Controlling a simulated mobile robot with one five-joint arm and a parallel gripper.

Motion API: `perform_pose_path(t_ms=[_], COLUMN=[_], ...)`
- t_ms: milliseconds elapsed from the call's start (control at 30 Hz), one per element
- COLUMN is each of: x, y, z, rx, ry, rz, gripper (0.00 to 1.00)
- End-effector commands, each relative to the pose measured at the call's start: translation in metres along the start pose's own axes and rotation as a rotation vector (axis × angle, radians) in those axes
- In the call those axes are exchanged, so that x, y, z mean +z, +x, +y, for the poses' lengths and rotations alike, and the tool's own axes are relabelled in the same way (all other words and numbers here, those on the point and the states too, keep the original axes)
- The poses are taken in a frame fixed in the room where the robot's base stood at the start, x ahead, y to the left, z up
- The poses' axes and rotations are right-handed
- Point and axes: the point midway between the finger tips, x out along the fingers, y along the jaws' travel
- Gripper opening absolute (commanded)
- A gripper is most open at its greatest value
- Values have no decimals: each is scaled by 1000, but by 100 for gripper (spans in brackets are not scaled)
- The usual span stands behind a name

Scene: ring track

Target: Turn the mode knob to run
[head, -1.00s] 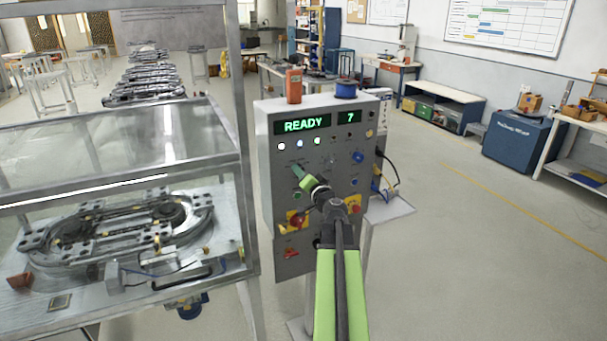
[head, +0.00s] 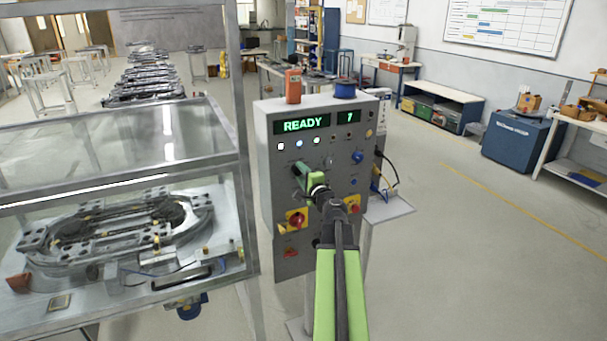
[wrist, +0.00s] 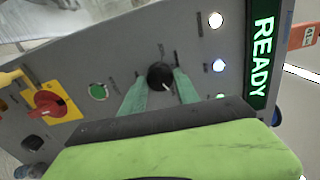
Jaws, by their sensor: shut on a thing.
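The grey control panel (head: 290,225) stands upright in the middle of the head view, its display (head: 303,125) reading READY. The mode knob (wrist: 160,76), round and black with a pale pointer mark, sits between my two green fingers in the wrist view. My gripper (head: 300,173) is at the panel face, shut on the knob, which it hides in the head view. In the wrist view my gripper (wrist: 162,88) has one finger on each side of the knob. The small labels around the knob are too small to read.
A red rotary switch on a yellow plate (head: 296,218) sits below my gripper, and a green button (wrist: 97,92) shows beside it in the wrist view. A glazed enclosure (head: 110,150) stands close on the left. Open floor (head: 490,260) lies on the right.

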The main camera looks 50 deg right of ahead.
Motion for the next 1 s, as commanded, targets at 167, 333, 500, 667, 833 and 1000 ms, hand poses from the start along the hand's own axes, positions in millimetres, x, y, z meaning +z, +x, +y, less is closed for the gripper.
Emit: perform_pose_path(t_ms=[167,333,500,667,833,1000], x=[-2,-2,-2,-2,-1,0], y=[-1,-1,-1,-1,-1,0], z=[1,1,1,1,1,1], rx=[2,2,1,1,1,1], ry=[47,68,73,73,73,73], rz=[6,6,6,5,4,1], gripper=[0,0,0,0,52,59])
